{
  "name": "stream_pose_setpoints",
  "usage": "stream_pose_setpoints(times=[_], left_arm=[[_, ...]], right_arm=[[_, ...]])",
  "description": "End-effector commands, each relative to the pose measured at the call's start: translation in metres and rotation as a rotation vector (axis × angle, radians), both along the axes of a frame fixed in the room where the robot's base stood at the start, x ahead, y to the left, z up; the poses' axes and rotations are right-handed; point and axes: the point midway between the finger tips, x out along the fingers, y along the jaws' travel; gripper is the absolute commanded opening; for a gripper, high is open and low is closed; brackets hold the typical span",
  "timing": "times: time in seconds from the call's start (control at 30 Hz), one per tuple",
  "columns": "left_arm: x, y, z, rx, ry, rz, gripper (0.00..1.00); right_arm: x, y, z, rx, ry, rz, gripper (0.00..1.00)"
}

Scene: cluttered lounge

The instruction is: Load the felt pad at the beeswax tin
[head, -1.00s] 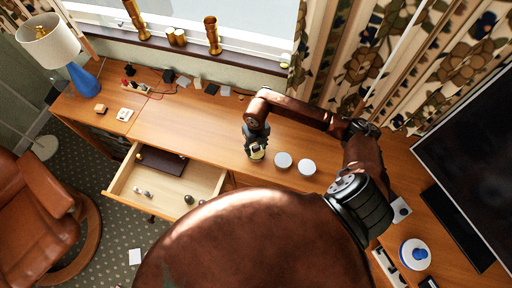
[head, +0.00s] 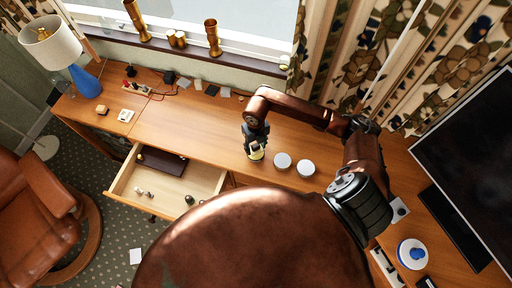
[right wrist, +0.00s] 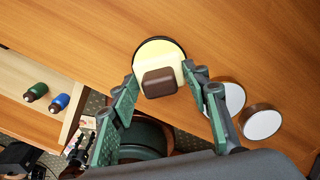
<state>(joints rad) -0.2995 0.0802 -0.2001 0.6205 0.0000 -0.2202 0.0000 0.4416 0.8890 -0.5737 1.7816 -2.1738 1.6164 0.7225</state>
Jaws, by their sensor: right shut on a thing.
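My right gripper (right wrist: 158,82) is shut on the felt pad (right wrist: 160,83), a small block with a dark brown top and a paler part beside it. The beeswax tin (right wrist: 150,46) is round, with a dark rim and pale yellow contents. In the right wrist view the pad overlaps the near part of the tin; I cannot tell whether they touch. In the head view my right gripper (head: 254,143) is over the tin (head: 257,156) on the wooden desk. My left gripper is not in view.
Two pale round-topped tins (head: 282,160) (head: 305,168) stand close to the right of the beeswax tin. An open drawer (head: 165,188) holds small bottles and a dark flat item. A lamp (head: 84,82) stands far left, a monitor (head: 470,150) right.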

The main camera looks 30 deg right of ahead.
Motion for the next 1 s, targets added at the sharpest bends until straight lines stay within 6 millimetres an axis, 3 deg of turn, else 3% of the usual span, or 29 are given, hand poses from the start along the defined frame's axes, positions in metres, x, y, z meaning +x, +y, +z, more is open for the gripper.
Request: stream_pose_setpoints(times=[0.6, 1.0], left_arm=[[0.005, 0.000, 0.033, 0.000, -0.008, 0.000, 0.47], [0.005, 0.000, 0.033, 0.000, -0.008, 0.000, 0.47]], right_arm=[[0.000, -0.001, 0.049, -0.001, -0.002, 0.001, 0.23], [0.000, 0.000, 0.050, 0.000, 0.000, 0.001, 0.23]])
